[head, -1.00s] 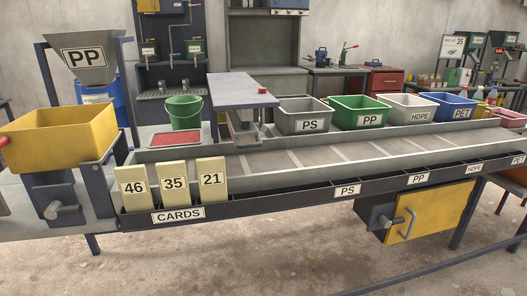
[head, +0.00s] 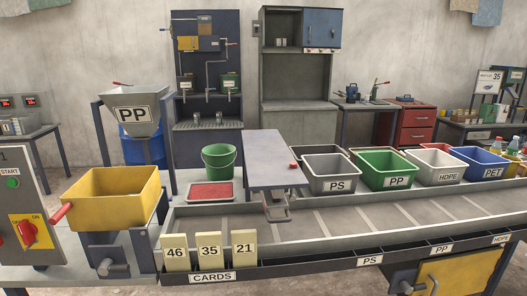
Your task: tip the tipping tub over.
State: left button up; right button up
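The tipping tub looks to be the yellow open tub (head: 112,196) at the left in the head view. It stands upright on a dark stand between posts. A red handle (head: 61,214) sticks out from its left side. A dark block with a grey knob (head: 112,267) sits below it. Its inside bottom is hidden by the front wall. Neither of my grippers is in view.
A control panel (head: 24,220) with a start button and red switch stands left of the tub. The sorting trough (head: 340,222) runs right, with number cards (head: 209,250) at its near edge. A green bucket (head: 218,161) and grey PS bin (head: 332,173) stand behind.

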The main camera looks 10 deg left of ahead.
aim_at(100, 201)
jog(key=u, duration=1.4)
